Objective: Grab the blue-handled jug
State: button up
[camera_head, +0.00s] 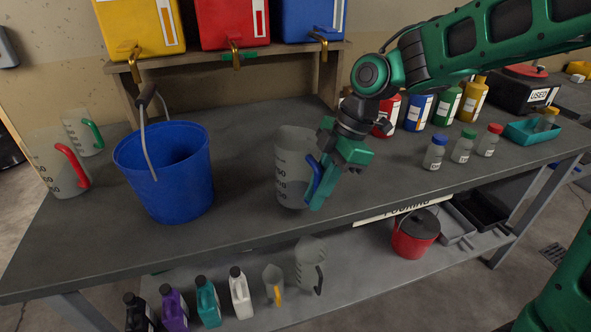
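The clear measuring jug (290,170) with a blue handle (315,172) stands upright on the grey workbench (240,225), near its middle. My green gripper (321,184) is at the jug's right side, pointing down and left, with its fingers at the handle. A finger hides part of the handle. Whether the fingers are closed on it or still apart, I cannot tell.
A blue bucket (165,175) stands left of the jug, with red-handled (60,165) and green-handled (84,136) jugs beyond it. Several bottles (435,152) stand to the right. Colored drums (235,22) sit on a rack behind. Bench space in front of the jug is clear.

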grip_shut()
jog(key=shift+r, duration=0.1)
